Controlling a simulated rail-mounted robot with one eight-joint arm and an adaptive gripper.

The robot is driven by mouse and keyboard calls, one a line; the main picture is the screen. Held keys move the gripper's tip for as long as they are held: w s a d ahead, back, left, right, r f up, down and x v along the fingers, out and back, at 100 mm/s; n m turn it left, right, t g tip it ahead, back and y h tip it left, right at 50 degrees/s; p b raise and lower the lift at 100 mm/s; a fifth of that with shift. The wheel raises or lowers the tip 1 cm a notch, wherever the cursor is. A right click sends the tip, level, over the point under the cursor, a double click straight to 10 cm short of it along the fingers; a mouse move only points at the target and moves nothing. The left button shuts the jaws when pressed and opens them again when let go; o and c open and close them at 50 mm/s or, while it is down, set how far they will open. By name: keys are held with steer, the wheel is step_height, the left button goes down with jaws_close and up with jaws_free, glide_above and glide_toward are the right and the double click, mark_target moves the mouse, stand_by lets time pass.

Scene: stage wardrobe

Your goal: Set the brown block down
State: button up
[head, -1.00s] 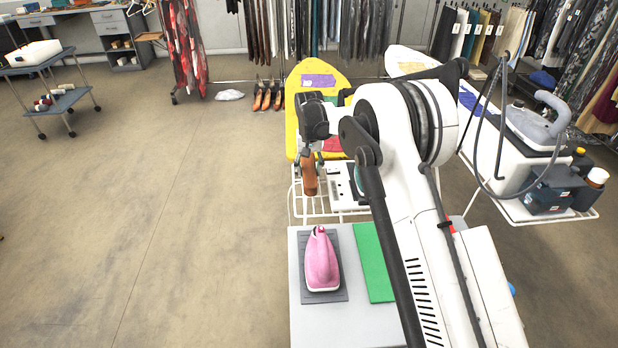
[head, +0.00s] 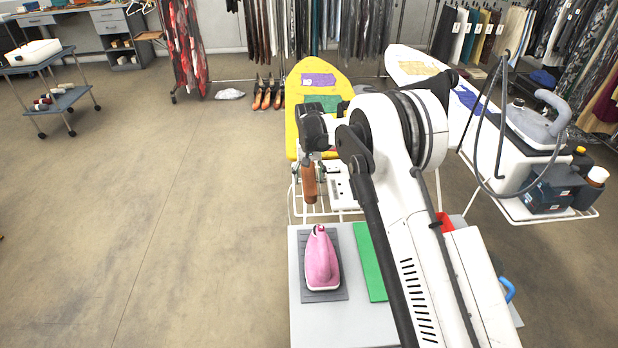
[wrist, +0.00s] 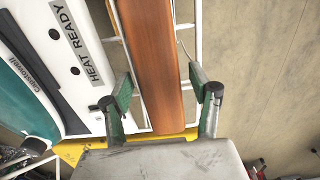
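In the wrist view the brown block (wrist: 155,62) runs lengthwise between the two green-padded fingers of my gripper (wrist: 162,85). My arm hides part of the board and table.
A pink iron (head: 321,262) stands on a dark grey mat (head: 308,295) on the table, beside a green mat (head: 371,265). A white device marked "HEAT READY" (wrist: 55,60) lies close left of the block in the wrist view. The table's front left is bare.

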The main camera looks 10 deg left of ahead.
mark_target(309, 176)
steer(key=shift+r, duration=0.15)
step_height(309, 176, up, 12)
steer(key=s+d+r+m+t, duration=0.1)
steer(key=s+d+r+t, duration=0.2)
steer(key=s+d+r, duration=1.55)
steer(key=s+d+r+t, duration=0.25)
steer(key=s+d, duration=0.55)
steer(key=s, duration=0.4)
steer(key=s+d+f+t, duration=0.1)
steer(key=s+d+f, duration=0.1)
steer(key=s, duration=0.5)
steer(key=s+d+f+m, duration=0.1)
steer(key=s+d+f, duration=0.2)
steer(key=s, duration=0.4)
steer(key=shift+s+d+f+t, duration=0.2)
steer(key=shift+f+t, duration=0.15)
steer(key=shift+f, duration=0.05)
